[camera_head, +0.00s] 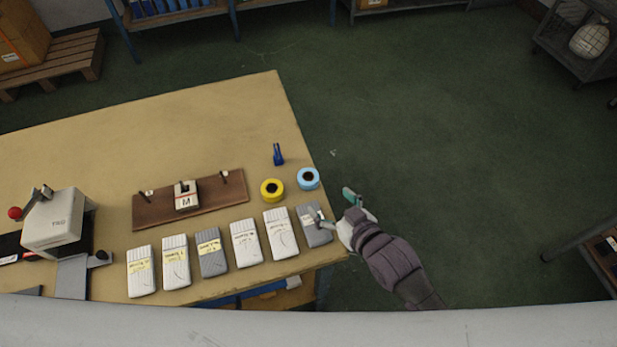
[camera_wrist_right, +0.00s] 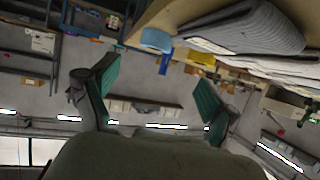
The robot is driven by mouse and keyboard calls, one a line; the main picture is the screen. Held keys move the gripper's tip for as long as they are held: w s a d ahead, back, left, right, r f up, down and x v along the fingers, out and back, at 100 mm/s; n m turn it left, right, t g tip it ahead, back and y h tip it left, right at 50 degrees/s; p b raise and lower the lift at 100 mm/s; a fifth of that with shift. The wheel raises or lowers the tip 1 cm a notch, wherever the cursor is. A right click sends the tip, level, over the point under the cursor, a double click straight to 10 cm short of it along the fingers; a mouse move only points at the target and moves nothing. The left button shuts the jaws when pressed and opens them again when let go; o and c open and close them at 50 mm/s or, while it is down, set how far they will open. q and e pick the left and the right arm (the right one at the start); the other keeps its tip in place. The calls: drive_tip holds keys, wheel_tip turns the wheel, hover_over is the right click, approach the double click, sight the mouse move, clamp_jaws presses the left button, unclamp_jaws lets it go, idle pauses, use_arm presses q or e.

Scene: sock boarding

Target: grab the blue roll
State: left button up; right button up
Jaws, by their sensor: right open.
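The blue roll (camera_head: 308,179) is a light blue ring with a dark centre. It lies flat near the right edge of the table (camera_head: 220,112), beside a yellow roll (camera_head: 272,190). My right gripper (camera_head: 335,205) is open and empty at the table's right edge, nearer to me than the blue roll and apart from it. In the right wrist view the green fingers (camera_wrist_right: 158,88) are spread wide, and the blue roll (camera_wrist_right: 156,39) shows above and between them. My left gripper is in neither view.
Several flat sock packs (camera_head: 278,233) line the table's near edge, the grey end one (camera_head: 313,226) close to my right gripper. A small dark blue tool (camera_head: 278,155) stands behind the rolls. A brown board (camera_head: 189,198) lies left. Floor right of the table is clear.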

sight(310, 179)
drive_tip(key=x, duration=0.7)
drive_tip(key=shift+w+a+p, duration=0.15)
drive_tip(key=shift+w+p, duration=0.15)
drive_tip(key=shift+w, duration=0.2)
drive_tip(key=x, duration=0.4)
drive_tip(key=shift+w+f, duration=0.15)
drive_tip(key=shift+w, duration=0.05)
drive_tip(key=c, duration=1.3)
